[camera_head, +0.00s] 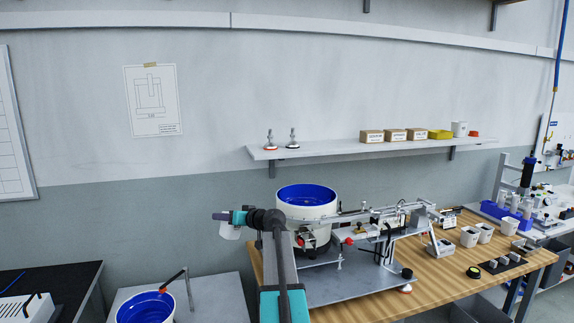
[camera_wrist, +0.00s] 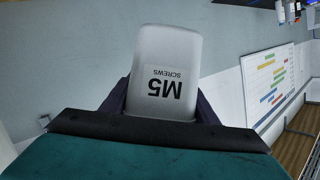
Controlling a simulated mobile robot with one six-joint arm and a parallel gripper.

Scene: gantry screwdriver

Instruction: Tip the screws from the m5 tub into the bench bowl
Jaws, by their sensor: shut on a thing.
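My gripper (camera_head: 226,218) is shut on the white m5 tub (camera_head: 230,232), left of the feeder and in front of the wall. In the wrist view the m5 tub (camera_wrist: 168,60) sits between the two dark fingers, its "M5 SCREWS" label upside down in the picture. Its inside and any screws are hidden. A white round bowl with a blue inside (camera_head: 307,194) stands on the wooden bench, to the right of my gripper and apart from it. A second blue-lined bowl (camera_head: 146,307) stands at the lower left, partly cut off by the frame.
My arm crosses in front of the bench. A feed rail (camera_head: 375,212) runs right from the bench bowl. Several white tubs (camera_head: 470,237) stand farther right on the wooden bench (camera_head: 440,272). A wall shelf (camera_head: 345,150) with small boxes hangs above. A dark tabletop (camera_head: 50,285) lies at left.

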